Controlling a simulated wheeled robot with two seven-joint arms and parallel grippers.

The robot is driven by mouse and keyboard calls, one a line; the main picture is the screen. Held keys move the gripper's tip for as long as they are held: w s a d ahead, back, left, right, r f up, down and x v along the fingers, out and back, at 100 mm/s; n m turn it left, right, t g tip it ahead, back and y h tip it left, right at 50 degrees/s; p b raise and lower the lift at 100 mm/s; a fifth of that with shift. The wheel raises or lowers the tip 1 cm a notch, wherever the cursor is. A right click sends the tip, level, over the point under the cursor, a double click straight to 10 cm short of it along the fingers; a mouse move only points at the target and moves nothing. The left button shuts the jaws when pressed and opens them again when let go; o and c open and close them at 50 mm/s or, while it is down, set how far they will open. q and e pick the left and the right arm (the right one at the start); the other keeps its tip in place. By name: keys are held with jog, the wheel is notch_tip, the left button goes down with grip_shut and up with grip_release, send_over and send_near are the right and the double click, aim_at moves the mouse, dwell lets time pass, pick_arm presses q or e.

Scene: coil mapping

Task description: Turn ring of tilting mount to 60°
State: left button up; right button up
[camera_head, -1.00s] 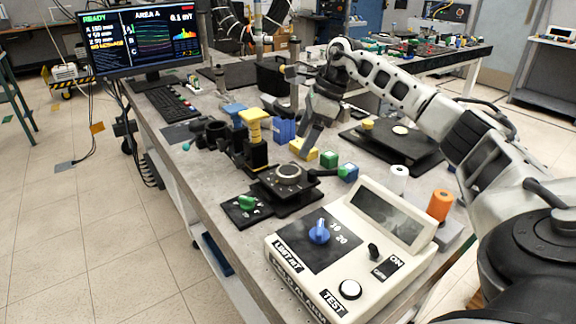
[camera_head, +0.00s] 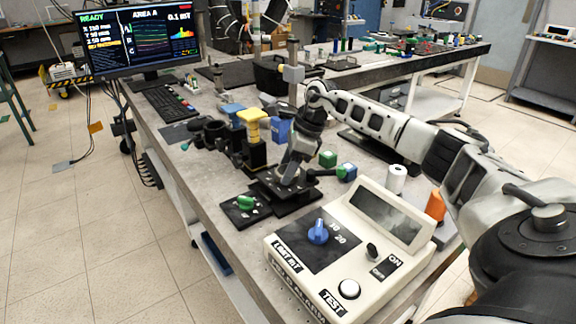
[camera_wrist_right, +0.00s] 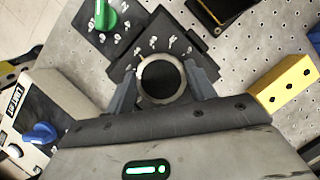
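The tilting mount's dark base (camera_head: 301,189) stands on the bench behind the control box. Its round ring has a pale metal rim (camera_wrist_right: 141,82) around a dark centre in the right wrist view. White marks fan out on the dark plate (camera_wrist_right: 160,42) beyond the ring, too small to read surely. My right gripper (camera_head: 288,180) is lowered over the mount and hides most of the ring in the head view. In the right wrist view its fingers (camera_wrist_right: 163,80) are apart, one on each side of the ring; I cannot tell whether they touch it. My left gripper is not in view.
A green knob (camera_head: 245,203) on a dark plate sits left of the mount. The control box (camera_head: 345,240) with a blue knob (camera_head: 318,231) stands in front. A yellow-topped post (camera_head: 254,122) stands behind.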

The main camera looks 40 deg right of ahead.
jog(key=shift+c, duration=1)
jog(key=shift+r+m, duration=0.1)
jog(key=shift+m, duration=0.2)
jog(key=m+p, duration=0.1)
jog(key=m, duration=0.1)
jog(key=shift+m+t+h, duration=0.3)
jog(key=shift+t+h, duration=0.1)
jog(key=shift+m+t+h+p, duration=0.3)
jog(key=shift+m+h+p, duration=0.3)
jog(key=shift+m, duration=0.7)
jog(key=o, duration=1)
